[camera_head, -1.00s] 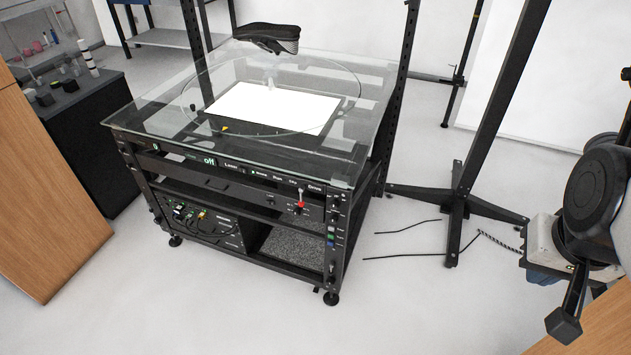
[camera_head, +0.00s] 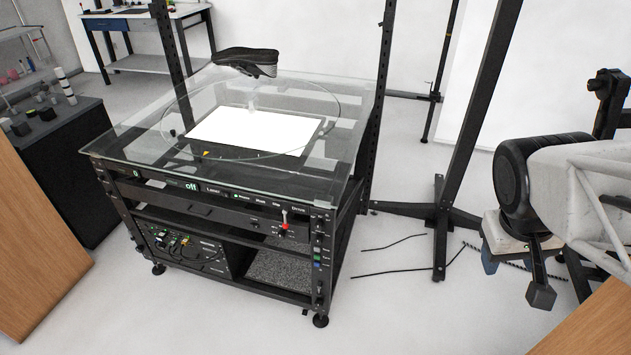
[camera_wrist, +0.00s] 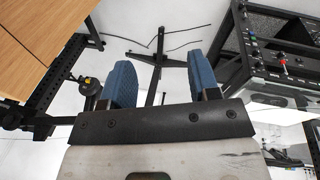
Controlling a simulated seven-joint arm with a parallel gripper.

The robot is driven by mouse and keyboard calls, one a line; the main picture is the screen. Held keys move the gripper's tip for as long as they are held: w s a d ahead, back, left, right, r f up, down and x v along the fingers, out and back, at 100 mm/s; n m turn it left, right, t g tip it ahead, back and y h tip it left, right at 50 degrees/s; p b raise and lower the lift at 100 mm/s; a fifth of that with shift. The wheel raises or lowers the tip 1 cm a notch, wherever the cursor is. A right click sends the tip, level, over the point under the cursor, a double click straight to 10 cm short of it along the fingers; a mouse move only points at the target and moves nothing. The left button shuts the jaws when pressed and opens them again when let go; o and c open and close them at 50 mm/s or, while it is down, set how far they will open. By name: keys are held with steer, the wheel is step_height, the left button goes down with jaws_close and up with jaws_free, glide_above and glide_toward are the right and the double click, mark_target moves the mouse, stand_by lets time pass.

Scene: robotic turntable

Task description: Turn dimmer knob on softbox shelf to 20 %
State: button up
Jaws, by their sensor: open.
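The black turntable rack (camera_head: 285,190) stands in the middle of the head view with a glass top and round glass plate. A bright white softbox panel (camera_head: 245,130) lies beneath the glass. The rack's control panel shows tilted at upper right in the wrist view.
A black shoe (camera_head: 245,62) is above the glass. A red-tipped lever (camera_head: 284,226) sticks out from the rack's front. A black stand (camera_head: 437,215) with splayed feet is between rack and arm. Cables (camera_head: 405,260) lie on the floor. Wooden surfaces are at both lower corners.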

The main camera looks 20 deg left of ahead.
steer(key=w+a+f+n+t+h, duration=0.1)
steer(key=w+a+f+n+h, duration=0.25)
steer(key=w, duration=0.45)
steer(key=w+a+f+n+h, duration=0.2)
steer(key=w+a+f+n, duration=0.1)
steer(key=w+a+n, duration=0.3)
steer(key=w+a+f+n+t+h, duration=0.1)
steer(key=w+a+f+n+t, duration=0.3)
steer(key=w+a+f+n, duration=0.55)
steer(key=w+a+f+n+t+y, duration=0.1)
steer(key=w+a+f+n+t, duration=0.15)
steer(key=a+f, duration=0.6)
steer(key=w+a+f+n+t+y, duration=0.1)
steer(key=a+f+n+t+y, duration=0.2)
steer(key=a, duration=1)
steer(key=n+t+y, duration=0.2)
steer(key=n+y, duration=0.3)
steer(key=n, duration=0.4)
glide_toward(280, 237)
steer(key=w, duration=0.1)
steer(key=shift+w+a+g+h, duration=0.1)
steer(key=shift+w+g+h, duration=0.1)
steer(key=shift+g+h, duration=0.05)
steer(key=shift+w, duration=0.1)
steer(key=shift+x, duration=3.8)
